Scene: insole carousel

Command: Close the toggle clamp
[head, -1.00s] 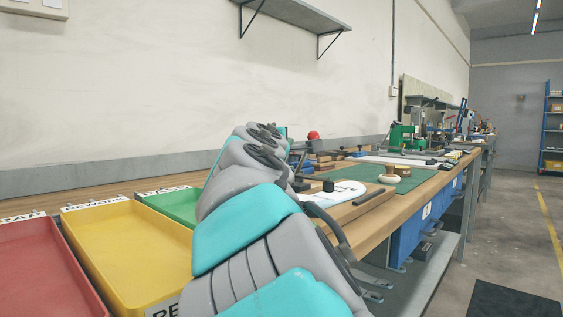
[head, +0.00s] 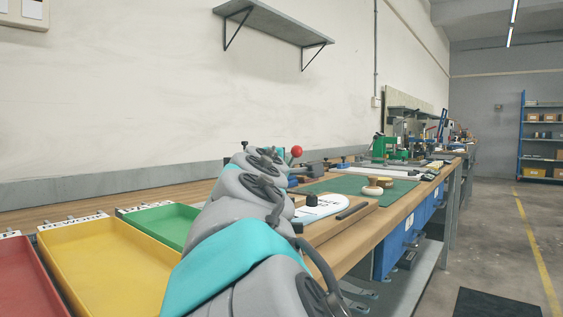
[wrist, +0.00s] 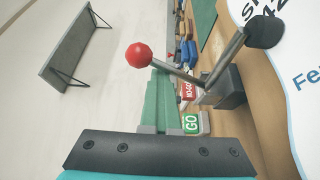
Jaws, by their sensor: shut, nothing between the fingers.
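The toggle clamp's red ball knob (wrist: 138,56) is on the end of a metal lever in the wrist view. The lever runs to the clamp's grey base (wrist: 229,88), and a metal bar reaches from there towards a black cylinder (wrist: 264,30). The lever points up, away from the bench. The red knob also shows in the head view (head: 297,151), standing above the bench. My gripper (wrist: 160,73) is shut and empty, its green fingers ending just short of the knob and lever. I cannot tell whether they touch. In the head view my arm hides the gripper.
A white insole plate (head: 322,207) lies on a board beside the clamp. GO and NO-GO labelled blocks (wrist: 191,123) are close to my fingers. Yellow (head: 105,262) and green (head: 160,222) trays are at left. A wall shelf (head: 272,20) hangs above.

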